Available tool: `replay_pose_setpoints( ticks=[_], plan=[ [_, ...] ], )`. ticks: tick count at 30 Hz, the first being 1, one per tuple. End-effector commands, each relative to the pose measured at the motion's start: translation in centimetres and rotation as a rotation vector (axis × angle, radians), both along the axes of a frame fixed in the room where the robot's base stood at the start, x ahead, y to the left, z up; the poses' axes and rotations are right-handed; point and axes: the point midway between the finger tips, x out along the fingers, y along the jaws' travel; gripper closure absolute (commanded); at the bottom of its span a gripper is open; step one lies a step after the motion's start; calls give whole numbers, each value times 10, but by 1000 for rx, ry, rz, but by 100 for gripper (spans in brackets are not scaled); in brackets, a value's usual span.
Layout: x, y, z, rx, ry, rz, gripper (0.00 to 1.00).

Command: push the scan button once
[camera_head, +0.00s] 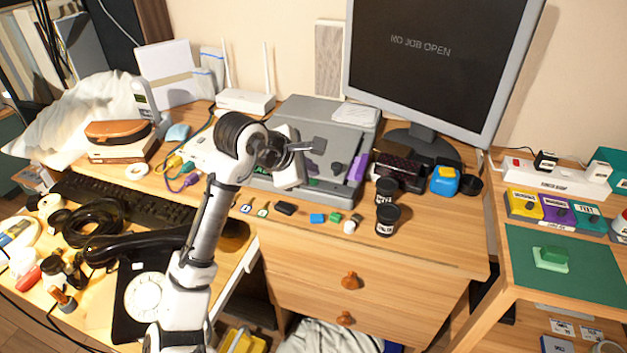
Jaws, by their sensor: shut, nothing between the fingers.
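A grey flatbed scanner (300,108) lies on the desk, left of the monitor stand. My gripper (318,145) is above the scanner's front part, pointing right, with its fingers together and nothing held. My wrist and forearm cover the scanner's left front. A small dark knob or button (337,168) shows on the scanner's front right, just below my gripper. I cannot read any label there, so I cannot tell which part is the scan button. I cannot tell whether my fingertips touch the scanner. The monitor (440,60) shows "NO JOB OPEN".
Two dark cups (386,220) and several small coloured blocks stand along the desk's front edge. A white router (245,101) is behind my arm. A black dial phone (140,300) is at lower left. A side table with a green mat (590,282) is at right.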

Motion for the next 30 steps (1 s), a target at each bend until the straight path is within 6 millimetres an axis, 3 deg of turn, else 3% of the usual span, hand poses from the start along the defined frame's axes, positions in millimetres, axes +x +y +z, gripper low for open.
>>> replay_pose_setpoints(
  ticks=[30],
  plan=[
    [0,0,-9,0,0,0,100]
  ],
)
